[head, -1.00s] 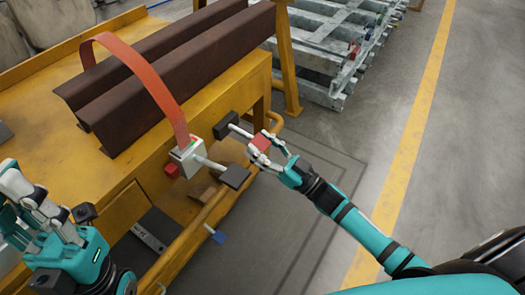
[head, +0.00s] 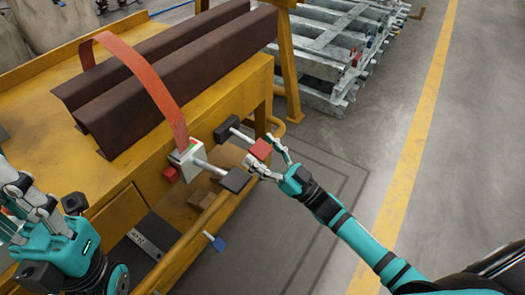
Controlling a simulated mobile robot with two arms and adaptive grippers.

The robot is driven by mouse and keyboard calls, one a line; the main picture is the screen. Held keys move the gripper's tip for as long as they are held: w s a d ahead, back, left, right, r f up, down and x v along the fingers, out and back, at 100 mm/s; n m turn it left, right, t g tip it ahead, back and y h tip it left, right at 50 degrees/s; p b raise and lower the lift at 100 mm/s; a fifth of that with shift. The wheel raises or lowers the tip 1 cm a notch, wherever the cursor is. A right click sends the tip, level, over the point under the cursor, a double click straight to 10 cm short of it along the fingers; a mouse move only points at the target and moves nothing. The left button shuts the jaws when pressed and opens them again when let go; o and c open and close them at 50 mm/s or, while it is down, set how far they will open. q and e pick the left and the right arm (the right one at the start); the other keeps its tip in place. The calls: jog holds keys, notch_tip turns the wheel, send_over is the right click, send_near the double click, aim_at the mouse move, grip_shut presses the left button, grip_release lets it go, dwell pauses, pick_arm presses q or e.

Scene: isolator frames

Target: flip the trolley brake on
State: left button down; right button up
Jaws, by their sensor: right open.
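The yellow trolley (head: 125,205) fills the left half of the head view. On its side, a lever with a pale shaft runs from a dark box (head: 228,130) to a red block (head: 261,149) at its end. A second pale shaft runs from a white box (head: 186,160) to a dark handle (head: 235,180). My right gripper (head: 266,159) is open at the red block, with one finger on each side of it. I cannot tell whether they touch. My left gripper (head: 30,210) is over the trolley's near left part, apart from both levers. Its opening is unclear.
Brown steel beams (head: 165,75) lie on the trolley under an orange strap (head: 150,75). A yellow rail (head: 195,240) with a blue tab (head: 215,242) runs along the side. Grey metal frames (head: 325,50) stand behind. The floor at right is clear, with a yellow line (head: 415,130).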

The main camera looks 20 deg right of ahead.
jog(key=v, duration=1.2)
